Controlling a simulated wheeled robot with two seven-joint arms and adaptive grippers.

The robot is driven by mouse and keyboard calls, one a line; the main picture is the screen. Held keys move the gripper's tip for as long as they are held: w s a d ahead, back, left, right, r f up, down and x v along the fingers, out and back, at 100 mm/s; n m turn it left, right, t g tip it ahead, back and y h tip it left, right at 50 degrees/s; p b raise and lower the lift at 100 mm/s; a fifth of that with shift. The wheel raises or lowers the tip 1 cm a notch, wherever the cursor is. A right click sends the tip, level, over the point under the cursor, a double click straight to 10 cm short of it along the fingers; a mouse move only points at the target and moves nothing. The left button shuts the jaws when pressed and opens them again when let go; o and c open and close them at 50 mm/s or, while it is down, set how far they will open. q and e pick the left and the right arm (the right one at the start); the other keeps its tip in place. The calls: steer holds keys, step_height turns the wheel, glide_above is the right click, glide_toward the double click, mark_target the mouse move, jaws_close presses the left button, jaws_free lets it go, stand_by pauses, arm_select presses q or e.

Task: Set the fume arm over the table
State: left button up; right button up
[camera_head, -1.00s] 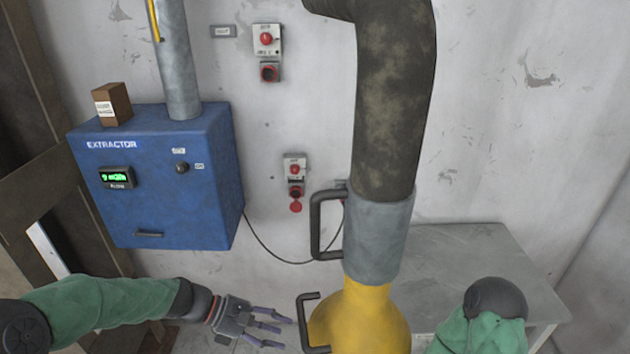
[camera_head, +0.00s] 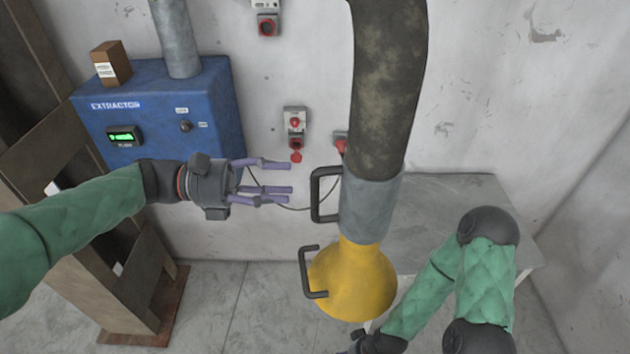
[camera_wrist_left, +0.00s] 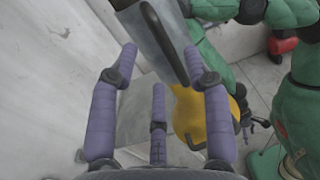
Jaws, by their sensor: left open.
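The fume arm is a dark, stained duct (camera_head: 388,90) with a grey cuff (camera_head: 370,207) and a yellow hood (camera_head: 352,282), hanging beside the near left part of the grey table (camera_head: 450,205). An upper black handle (camera_head: 318,195) is on the cuff and a lower black handle (camera_head: 306,272) on the hood. My left gripper (camera_head: 290,182) is open and empty, left of the upper handle, fingers pointing at it. In the left wrist view the upper handle (camera_wrist_left: 165,45) lies ahead, beyond the fingers. My right gripper (camera_head: 375,343) is partly cut off below the hood; its fingers are unclear.
A blue extractor box (camera_head: 160,110) with a lit green display hangs on the wall at left. Red switches (camera_head: 295,122) and a black cable are on the wall behind my left gripper. A wooden frame (camera_head: 110,285) stands at far left. The floor left of the hood is clear.

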mark_target(315, 186)
arm_select(q)
steer(key=d, duration=0.6)
steer(key=shift+s+d+p, duration=0.15)
steer(key=shift+d+p, duration=0.15)
steer(key=shift+d, duration=0.1)
jaws_close()
